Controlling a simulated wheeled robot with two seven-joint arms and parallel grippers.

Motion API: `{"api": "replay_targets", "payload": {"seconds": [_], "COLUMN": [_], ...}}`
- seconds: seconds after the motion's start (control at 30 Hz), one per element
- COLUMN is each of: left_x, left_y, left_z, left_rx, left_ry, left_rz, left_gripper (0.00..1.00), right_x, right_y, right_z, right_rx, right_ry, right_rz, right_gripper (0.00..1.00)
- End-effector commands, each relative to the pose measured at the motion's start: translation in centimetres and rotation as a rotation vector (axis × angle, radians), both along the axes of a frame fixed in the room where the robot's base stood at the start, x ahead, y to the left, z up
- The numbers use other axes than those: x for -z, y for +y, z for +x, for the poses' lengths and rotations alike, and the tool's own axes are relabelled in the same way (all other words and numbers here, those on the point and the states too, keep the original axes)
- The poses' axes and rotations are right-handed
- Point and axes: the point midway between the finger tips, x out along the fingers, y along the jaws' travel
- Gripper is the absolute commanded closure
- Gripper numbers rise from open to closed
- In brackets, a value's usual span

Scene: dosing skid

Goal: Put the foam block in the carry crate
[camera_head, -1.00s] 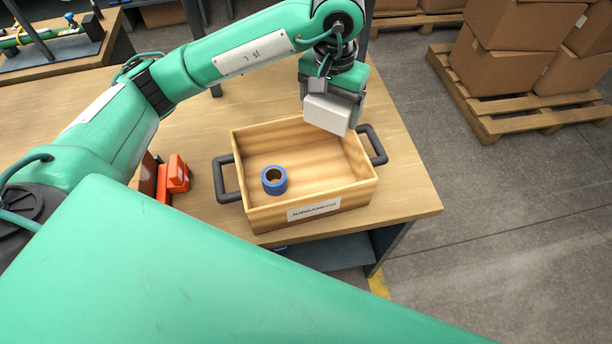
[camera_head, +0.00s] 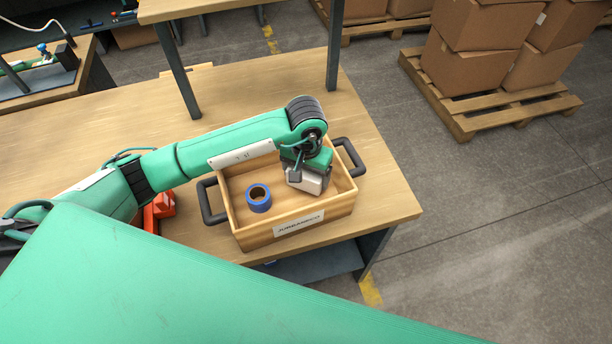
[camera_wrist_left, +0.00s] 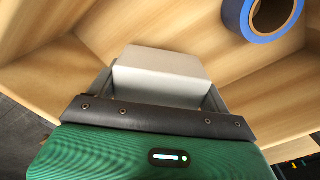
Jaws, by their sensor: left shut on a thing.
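The foam block (camera_head: 308,181) is a pale grey-white box. My left gripper (camera_head: 300,176) is shut on it and holds it inside the right part of the carry crate. The carry crate (camera_head: 297,220) is a light wooden box with dark handles at both ends and a label on its front. In the left wrist view the foam block (camera_wrist_left: 160,75) sits between the fingers of my left gripper (camera_wrist_left: 160,90), with the crate's wooden floor and walls around it. Whether the block touches the floor cannot be told. My right gripper is not in view.
A blue tape roll (camera_head: 258,198) lies in the left part of the crate. An orange-red object (camera_head: 163,204) stands on the table (camera_head: 385,190) left of the crate. A shelf on dark posts (camera_head: 240,5) rises at the back. Cartons on a pallet (camera_head: 490,112) stand beyond the table.

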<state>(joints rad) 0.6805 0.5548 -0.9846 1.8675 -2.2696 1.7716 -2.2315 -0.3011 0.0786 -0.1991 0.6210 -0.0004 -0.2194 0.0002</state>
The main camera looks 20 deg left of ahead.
Motion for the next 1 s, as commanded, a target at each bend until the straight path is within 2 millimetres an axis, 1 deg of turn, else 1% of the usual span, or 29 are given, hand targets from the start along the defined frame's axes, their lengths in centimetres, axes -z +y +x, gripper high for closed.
{"api": "replay_targets", "payload": {"seconds": [0.03, 0.13, 0.37, 0.5, 0.53, 0.6, 0.63, 0.87, 0.97, 1.0], "left_x": [0.8, 1.8, 2.0, 2.4, 2.3, 2.2, 2.2, 2.1, 1.8, 1.6], "left_y": [0.0, 0.0, 0.0, 0.0, 0.0, 0.0, 0.0, 0.0, 0.0, 0.0], "left_z": [-0.1, -0.1, 0.0, 0.0, 0.0, 0.0, 0.0, 0.0, 0.0, 0.1], "left_rx": [-0.001, -0.001, 0.0, 0.0, 0.0, 0.0, 0.0, 0.0, 0.0, 0.0], "left_ry": [0.005, 0.003, 0.0, 0.001, 0.001, 0.001, 0.001, 0.001, 0.001, -0.001], "left_rz": [0.0, 0.0, 0.0, 0.0, 0.0, 0.0, 0.0, 0.0, 0.0, 0.0], "left_gripper": [0.41, 0.41, 0.41, 0.41, 0.17, 0.03, 0.0, 0.0, 0.0, 0.0], "right_x": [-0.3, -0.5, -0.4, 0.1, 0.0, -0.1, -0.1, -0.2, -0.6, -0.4], "right_y": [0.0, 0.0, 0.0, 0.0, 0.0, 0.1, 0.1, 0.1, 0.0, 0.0], "right_z": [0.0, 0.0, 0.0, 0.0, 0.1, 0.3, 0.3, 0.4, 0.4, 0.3], "right_rx": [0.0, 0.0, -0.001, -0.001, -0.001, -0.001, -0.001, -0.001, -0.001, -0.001], "right_ry": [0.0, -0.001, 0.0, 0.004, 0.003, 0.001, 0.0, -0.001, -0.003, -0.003], "right_rz": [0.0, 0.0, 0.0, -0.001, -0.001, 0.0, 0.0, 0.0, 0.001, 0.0], "right_gripper": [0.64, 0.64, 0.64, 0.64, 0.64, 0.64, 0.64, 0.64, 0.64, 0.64]}}
